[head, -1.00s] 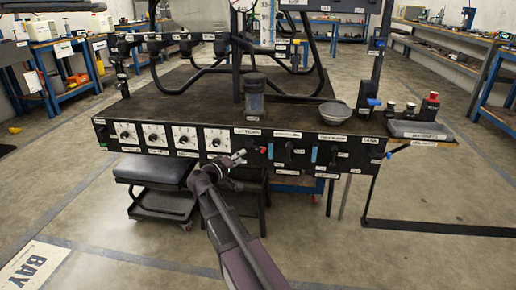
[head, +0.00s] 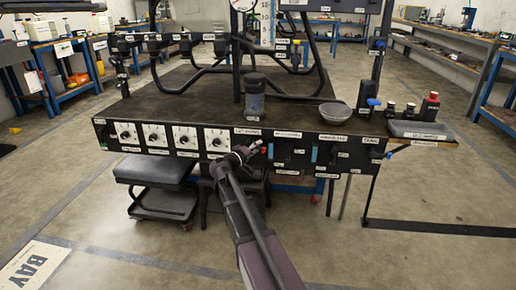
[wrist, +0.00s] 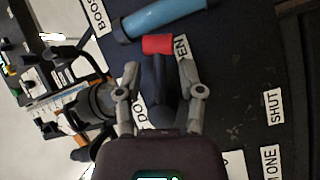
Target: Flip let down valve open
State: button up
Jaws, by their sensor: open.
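A black lever with a red tip (wrist: 157,44) is in the wrist view, on the dark panel face. A partly hidden label beginning "DO" and one ending "EN" sit beside it; a "SHUT" label (wrist: 274,107) is off to the right. I take this lever for the let down valve. My gripper (wrist: 158,70) is open, with one finger on each side of the lever; I cannot tell whether they touch it. In the head view my gripper (head: 255,147) is at the front panel (head: 225,160), right of the dials, and hides most of the lever.
A blue handle (wrist: 165,18) lies just beyond the red tip in the wrist view. Several dials (head: 171,137) are left of my gripper, and more switches and a blue lever (head: 314,153) are to its right. A grey bowl (head: 335,113) and a dark jar (head: 254,104) stand on the bench.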

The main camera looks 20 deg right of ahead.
grip_shut()
jog(key=shift+r+n+t+h+b, duration=0.15)
jog(key=shift+n+t+h+b, duration=0.3)
jog(key=shift+n+b, duration=0.55)
jog(key=shift+r+n+t+h, duration=0.25)
jog(key=shift+r+n+h, duration=0.15)
jog(key=shift+n, duration=0.5)
grip_release()
jog(key=shift+d, duration=0.1)
